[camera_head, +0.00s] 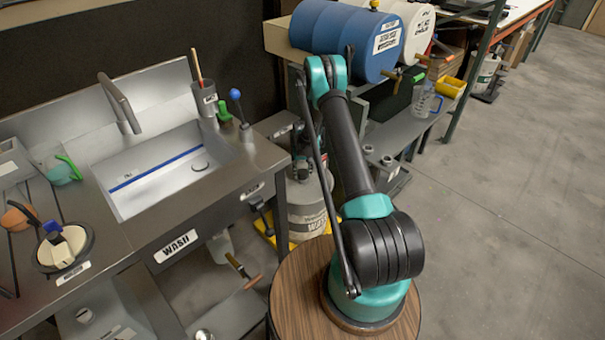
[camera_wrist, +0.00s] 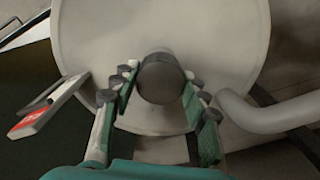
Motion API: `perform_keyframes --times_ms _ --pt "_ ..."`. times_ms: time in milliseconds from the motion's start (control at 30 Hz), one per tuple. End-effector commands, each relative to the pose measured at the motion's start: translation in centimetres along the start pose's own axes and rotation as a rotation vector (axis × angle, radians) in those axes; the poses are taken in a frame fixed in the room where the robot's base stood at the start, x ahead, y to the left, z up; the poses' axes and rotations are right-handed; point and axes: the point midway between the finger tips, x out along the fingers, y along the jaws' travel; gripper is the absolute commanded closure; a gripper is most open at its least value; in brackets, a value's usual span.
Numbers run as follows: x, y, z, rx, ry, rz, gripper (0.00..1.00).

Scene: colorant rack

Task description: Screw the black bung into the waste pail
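The pale waste pail (camera_head: 306,217) stands under the bench's right end in the head view, partly behind my arm. Its broad round top (camera_wrist: 215,35) fills the upper wrist view. The black bung (camera_wrist: 161,80) is a dark, short cylinder over the near middle of that top. My gripper (camera_wrist: 162,88) has a finger against each side of the bung, with the green pads closed in on it. The bung's lower end is hidden, so I cannot tell how deep it sits. In the head view my gripper (camera_head: 303,160) is small and mostly hidden just above the pail.
A yellow tray (camera_head: 264,228) is under the pail. The steel wash bench (camera_head: 262,160) is close on the left. A grey pipe-like part (camera_wrist: 262,116) and a red-and-white tag (camera_wrist: 42,112) flank the fingers. Blue and white drums (camera_head: 345,40) lie behind.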

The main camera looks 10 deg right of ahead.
Motion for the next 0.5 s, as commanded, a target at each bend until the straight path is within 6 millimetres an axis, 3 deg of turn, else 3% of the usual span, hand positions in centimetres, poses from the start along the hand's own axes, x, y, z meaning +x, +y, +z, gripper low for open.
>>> perform_keyframes --times_ms 33,200,367,500 --pt "0.0 -0.01 0.0 0.0 0.0 0.0 0.66" --pt "0.0 -0.01 0.0 0.001 0.0 0.0 0.86" --pt "0.01 0.0 0.01 0.058 0.0 0.0 0.86" --pt "0.03 0.01 0.02 0.227 0.0 0.0 0.86"
